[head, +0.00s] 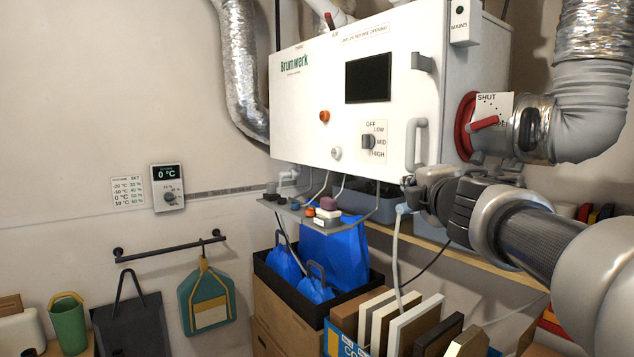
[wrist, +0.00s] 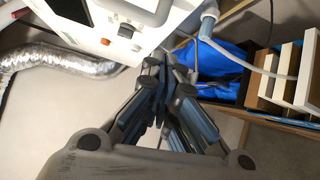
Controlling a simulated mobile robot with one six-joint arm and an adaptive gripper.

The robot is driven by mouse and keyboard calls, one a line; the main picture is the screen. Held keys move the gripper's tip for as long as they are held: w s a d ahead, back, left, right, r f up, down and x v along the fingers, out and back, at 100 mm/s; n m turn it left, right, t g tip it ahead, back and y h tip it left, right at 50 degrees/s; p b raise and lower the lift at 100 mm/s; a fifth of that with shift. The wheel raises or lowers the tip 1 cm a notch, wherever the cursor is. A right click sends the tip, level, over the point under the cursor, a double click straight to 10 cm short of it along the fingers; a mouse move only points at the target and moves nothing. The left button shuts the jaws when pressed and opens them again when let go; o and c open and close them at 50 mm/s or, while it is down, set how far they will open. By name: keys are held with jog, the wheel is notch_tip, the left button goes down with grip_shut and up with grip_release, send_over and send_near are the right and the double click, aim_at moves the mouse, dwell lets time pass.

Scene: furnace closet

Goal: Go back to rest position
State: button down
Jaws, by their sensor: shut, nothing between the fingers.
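My gripper (head: 428,192) is in front of the lower right part of the white furnace cabinet (head: 300,85) in the head view, with my arm reaching in from the right. In the wrist view my gripper (wrist: 168,75) has its fingers together with nothing held between them. The fingers appear just below the cabinet's lower edge in that picture; I cannot tell the exact gap. The cabinet has a dark screen (head: 368,77), an OFF/LOW/MID/HIGH knob (head: 368,142) and a grey handle (head: 416,143).
A red valve lever (head: 484,123) marked SHUT and a flexible duct (head: 590,100) are close above my arm. A small shelf (head: 318,217) holds small parts. Blue bags (head: 338,255) and upright boards (head: 410,322) stand below. The left wall carries a thermostat (head: 168,188) and hanging rail (head: 170,248).

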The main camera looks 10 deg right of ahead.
jog(key=s+a+f+m+g+h, duration=0.1)
jog(key=s+f+m+g+h, duration=0.35)
jog(key=s+f+m, duration=1.05)
jog(key=s+a+f+m+g+y, duration=0.1)
jog(key=s+a+f+g+y, duration=0.2)
jog(key=s+f, duration=0.5)
jog(key=s+a+f+m+g+y, duration=0.2)
jog(key=s+a+f+g, duration=0.3)
jog(key=s, duration=0.8)
jog(key=a+f+y, duration=0.1)
jog(key=a+f, duration=0.2)
jog(key=f, duration=0.1)
jog(key=shift+f+m, duration=0.25)
jog(key=shift+m, duration=0.05)
